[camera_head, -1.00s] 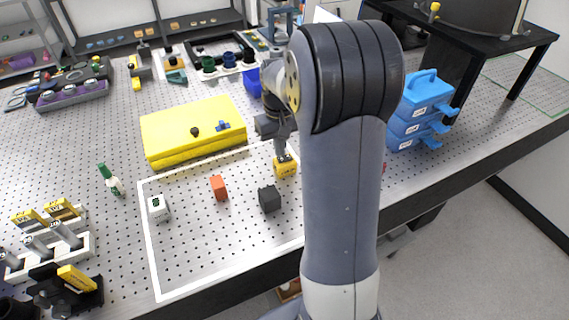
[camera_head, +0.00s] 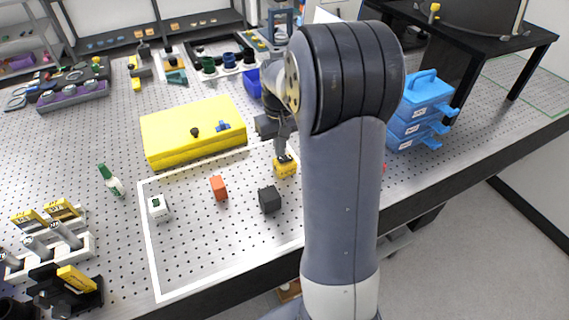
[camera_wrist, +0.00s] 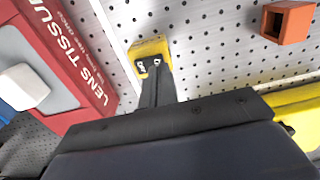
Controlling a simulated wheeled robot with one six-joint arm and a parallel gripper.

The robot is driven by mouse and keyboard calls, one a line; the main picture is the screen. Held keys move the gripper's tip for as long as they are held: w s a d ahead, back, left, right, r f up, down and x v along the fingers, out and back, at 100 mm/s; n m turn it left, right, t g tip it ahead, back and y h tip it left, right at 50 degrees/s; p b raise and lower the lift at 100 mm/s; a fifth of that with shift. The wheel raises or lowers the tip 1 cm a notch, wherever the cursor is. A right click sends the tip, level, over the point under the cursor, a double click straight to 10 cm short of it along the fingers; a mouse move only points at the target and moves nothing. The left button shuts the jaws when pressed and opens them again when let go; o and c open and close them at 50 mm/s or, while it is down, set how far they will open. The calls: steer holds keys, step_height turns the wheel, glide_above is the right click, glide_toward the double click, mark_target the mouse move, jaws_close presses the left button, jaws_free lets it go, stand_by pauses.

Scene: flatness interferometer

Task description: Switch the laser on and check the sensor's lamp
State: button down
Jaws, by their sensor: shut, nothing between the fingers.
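A small yellow block (camera_head: 284,168) stands in the white-outlined area of the perforated table. In the wrist view the yellow block (camera_wrist: 148,48) has a small dark marking with pale characters. My gripper (camera_head: 280,150) is shut and empty, pointing down with its tips at the yellow block; I cannot tell whether they touch. My gripper (camera_wrist: 157,72) hides part of the block in the wrist view. A white cube (camera_head: 157,208) with a small dark green spot, an orange block (camera_head: 219,188) and a black cube (camera_head: 269,199) stand nearby. I cannot tell which is the laser or sensor, or see a lit lamp.
A large yellow case (camera_head: 193,130) lies behind the outlined area. A red lens tissue box (camera_wrist: 72,55) is close on the left in the wrist view. My arm hides the area's right part.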

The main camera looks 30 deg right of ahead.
steer(key=shift+f+b, duration=0.6)
steer(key=shift+f, duration=0.35)
stand_by(0.9)
steer(key=shift+r, duration=0.15)
step_height(320, 180, up, 7)
steer(key=p, duration=0.6)
steer(key=shift+f, duration=0.2)
step_height(320, 180, down, 7)
steer(key=b, duration=0.6)
steer(key=shift+r, duration=0.1)
stand_by(0.3)
